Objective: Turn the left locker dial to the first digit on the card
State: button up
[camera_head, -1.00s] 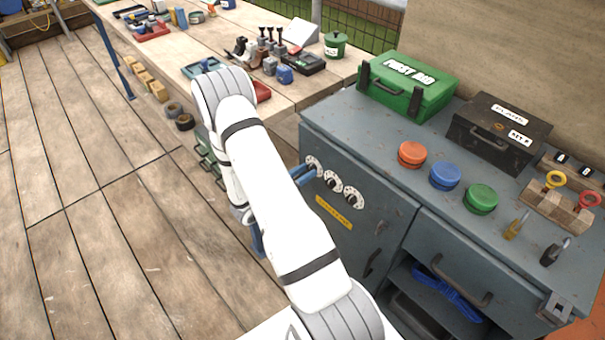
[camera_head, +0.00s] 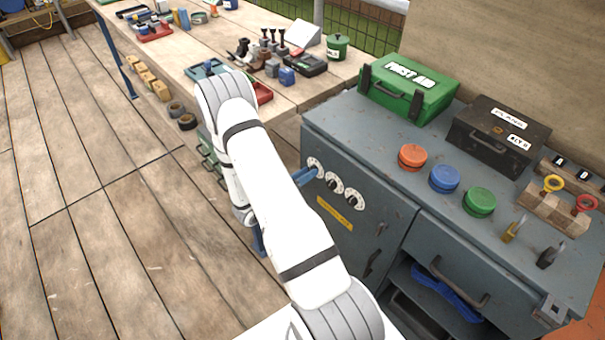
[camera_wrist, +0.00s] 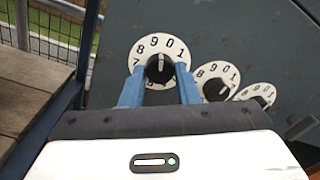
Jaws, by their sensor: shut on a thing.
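The left locker dial is a white numbered disc with a black knob, on the front of the grey locker door. In the wrist view the left dial (camera_wrist: 172,47) shows digits 8, 9, 0 and 1 along its upper part, and the white mark on its knob (camera_wrist: 159,68) points up, roughly between 9 and 0. My gripper (camera_wrist: 160,82) has its blue fingers on either side of this knob, shut on it. In the head view the left dial (camera_head: 314,163) is partly hidden by my gripper (camera_head: 306,175). I cannot make out a card with digits.
A middle dial (camera_wrist: 217,78) and a right dial (camera_wrist: 258,93) sit close beside the left one. A yellow label (camera_head: 334,213) is below them, too small to read. The locker top carries a green first aid box (camera_head: 410,88) and coloured round buttons.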

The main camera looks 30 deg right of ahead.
jog(key=shift+d+n+p, duration=0.1)
jog(key=shift+n+p, duration=0.3)
jog(key=shift+n, duration=1.1)
jog(key=o, duration=1)
jog(key=a, duration=0.5)
jog(key=s+a, duration=0.1)
jog(key=a, duration=0.1)
jog(key=shift+a+f, duration=0.1)
jog(key=shift+a, duration=0.3)
